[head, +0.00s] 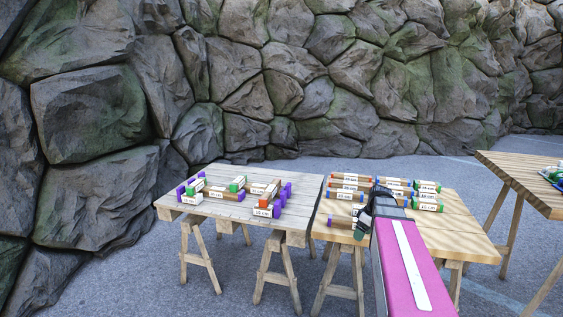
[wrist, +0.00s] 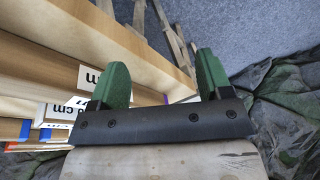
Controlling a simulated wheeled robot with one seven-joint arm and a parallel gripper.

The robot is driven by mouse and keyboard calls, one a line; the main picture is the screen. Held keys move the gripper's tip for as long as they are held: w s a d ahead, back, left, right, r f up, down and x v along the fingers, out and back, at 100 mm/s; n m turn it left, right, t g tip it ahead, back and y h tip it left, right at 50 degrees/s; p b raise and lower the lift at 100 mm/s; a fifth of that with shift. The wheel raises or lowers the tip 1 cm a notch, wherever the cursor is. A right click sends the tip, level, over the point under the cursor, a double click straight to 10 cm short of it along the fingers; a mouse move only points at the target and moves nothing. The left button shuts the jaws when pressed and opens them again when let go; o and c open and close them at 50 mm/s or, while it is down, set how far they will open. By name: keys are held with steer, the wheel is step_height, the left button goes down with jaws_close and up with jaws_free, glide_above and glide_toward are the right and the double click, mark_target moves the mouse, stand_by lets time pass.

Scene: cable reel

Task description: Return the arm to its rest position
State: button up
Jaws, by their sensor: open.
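My magenta arm reaches in from the bottom right of the head view, over the front of the yellowish right-hand table (head: 462,232). My black gripper (head: 362,222) is at its far end, by the table's front-left part. In the wrist view my gripper (wrist: 163,62) has its two green fingers wide apart. Labelled wooden pieces (wrist: 60,110) lie to the left of the fingers in the wrist view. In the head view my arm hides part of the table and perhaps some pieces.
Labelled pieces with coloured ends (head: 350,185) lie in rows on the right-hand table. A greyer table (head: 190,207) at left, close beside it, bears a stack with purple ends (head: 284,190). Another table (head: 510,172) stands far right. A stone wall (head: 300,80) rises behind.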

steer(key=s+a+f+m+h, duration=0.2)
steer(key=s+a+f+m, duration=0.7)
steer(key=s+a, duration=0.3)
steer(key=shift+s+a+f+h, duration=0.35)
steer(key=shift+a+f+h, duration=0.1)
steer(key=shift+a, duration=0.1)
